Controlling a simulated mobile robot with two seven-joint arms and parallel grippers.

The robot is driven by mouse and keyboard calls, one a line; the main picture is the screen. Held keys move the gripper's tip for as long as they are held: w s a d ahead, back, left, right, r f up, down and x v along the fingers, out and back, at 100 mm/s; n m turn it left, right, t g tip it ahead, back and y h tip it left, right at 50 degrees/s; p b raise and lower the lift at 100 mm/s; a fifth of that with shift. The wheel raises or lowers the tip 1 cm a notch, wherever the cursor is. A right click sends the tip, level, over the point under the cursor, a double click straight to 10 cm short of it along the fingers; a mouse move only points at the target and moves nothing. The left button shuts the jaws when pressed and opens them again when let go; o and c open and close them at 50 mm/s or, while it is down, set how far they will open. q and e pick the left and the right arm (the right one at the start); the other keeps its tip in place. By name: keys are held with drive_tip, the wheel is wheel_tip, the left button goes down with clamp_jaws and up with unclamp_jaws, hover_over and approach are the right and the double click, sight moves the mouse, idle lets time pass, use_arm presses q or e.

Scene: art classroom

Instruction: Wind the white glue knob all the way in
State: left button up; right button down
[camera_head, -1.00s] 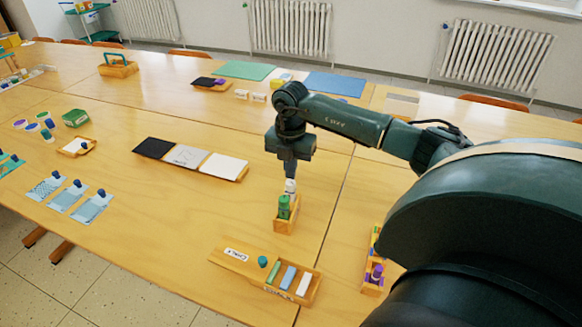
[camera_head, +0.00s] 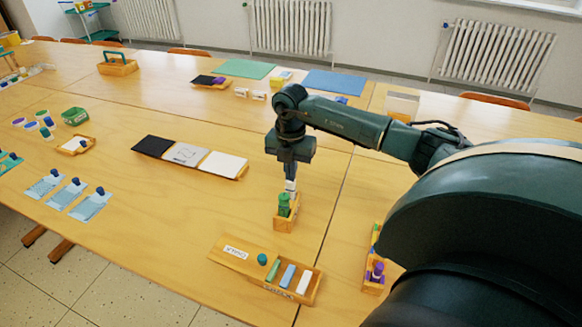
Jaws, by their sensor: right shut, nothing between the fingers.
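My right gripper (camera_head: 290,180) points down just above a small wooden holder (camera_head: 285,224). A green glue stick (camera_head: 284,204) stands in the holder. A small white piece (camera_head: 291,186) shows at the fingertips, and I cannot tell whether it is part of the gripper or the white glue knob. The gripper is shut with nothing between its fingers. It hides part of the back of the holder. My left gripper is not in view.
A wooden tray (camera_head: 374,284) with a purple item is at right. Black, grey and white panels (camera_head: 221,166) lie at left. Bare table lies between.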

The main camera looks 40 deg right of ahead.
drive_tip(key=shift+r, duration=0.2)
drive_tip(key=shift+r+p, duration=0.35)
drive_tip(key=shift+p, duration=0.15)
drive_tip(key=shift+c, duration=2)
unclamp_jaws()
